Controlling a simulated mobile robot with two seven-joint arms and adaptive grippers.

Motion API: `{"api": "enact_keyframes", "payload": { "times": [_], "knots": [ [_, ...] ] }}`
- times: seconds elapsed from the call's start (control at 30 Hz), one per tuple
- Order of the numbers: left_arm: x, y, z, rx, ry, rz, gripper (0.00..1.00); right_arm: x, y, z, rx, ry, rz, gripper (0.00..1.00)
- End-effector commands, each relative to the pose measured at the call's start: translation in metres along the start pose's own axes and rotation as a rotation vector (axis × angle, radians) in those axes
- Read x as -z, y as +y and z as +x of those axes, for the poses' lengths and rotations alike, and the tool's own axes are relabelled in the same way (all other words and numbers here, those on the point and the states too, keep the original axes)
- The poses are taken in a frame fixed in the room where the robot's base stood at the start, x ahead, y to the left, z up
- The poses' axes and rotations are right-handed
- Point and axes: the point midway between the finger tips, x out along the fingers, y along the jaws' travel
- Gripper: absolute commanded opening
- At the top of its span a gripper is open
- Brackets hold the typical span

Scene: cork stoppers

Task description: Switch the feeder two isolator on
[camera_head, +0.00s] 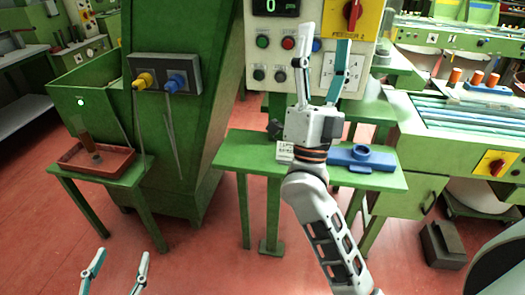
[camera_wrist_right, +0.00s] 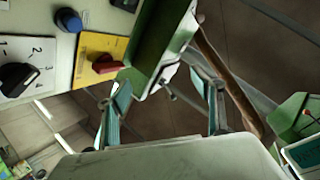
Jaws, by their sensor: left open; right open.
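The feeder two isolator is a red rotary handle (camera_head: 352,12) on a yellow plate at the top right of the white control panel (camera_head: 270,45). The head view cuts off its top. The wrist view shows a red handle on a yellow plate (camera_wrist_right: 105,64), left of the gripper. I cannot tell whether it is on or off. My right gripper (camera_head: 320,58) is open and empty in front of the panel, below the isolator and apart from it; its fingers also show in the wrist view (camera_wrist_right: 162,92). My left gripper (camera_head: 120,260) is open and empty, low at the left.
The panel also carries push buttons (camera_head: 262,41) and a numbered dial, partly hidden by my right gripper. A green shelf (camera_head: 235,150) below holds a blue part (camera_head: 362,157). Another red isolator (camera_head: 495,163) sits on the right conveyor. A red tray (camera_head: 118,163) stands at left.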

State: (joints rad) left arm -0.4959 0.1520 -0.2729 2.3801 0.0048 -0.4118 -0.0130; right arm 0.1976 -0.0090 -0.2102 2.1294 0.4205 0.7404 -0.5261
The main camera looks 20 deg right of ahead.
Motion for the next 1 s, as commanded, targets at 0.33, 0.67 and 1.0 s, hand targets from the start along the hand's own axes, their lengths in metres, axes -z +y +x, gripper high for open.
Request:
{"api": "enact_keyframes", "payload": {
  "times": [0.33,0.67,1.0],
  "knots": [
    [0.016,-0.004,-0.001,0.003,0.014,0.004,0.55,-0.046,-0.004,-0.040,0.065,-0.216,-0.082,0.67],
    [0.028,-0.006,-0.001,0.006,0.024,0.007,0.55,-0.082,-0.002,-0.086,0.112,-0.411,-0.144,0.67],
    [0.039,-0.009,-0.002,0.008,0.032,0.009,0.55,-0.112,0.004,-0.140,0.150,-0.605,-0.200,0.67]
  ]
}}
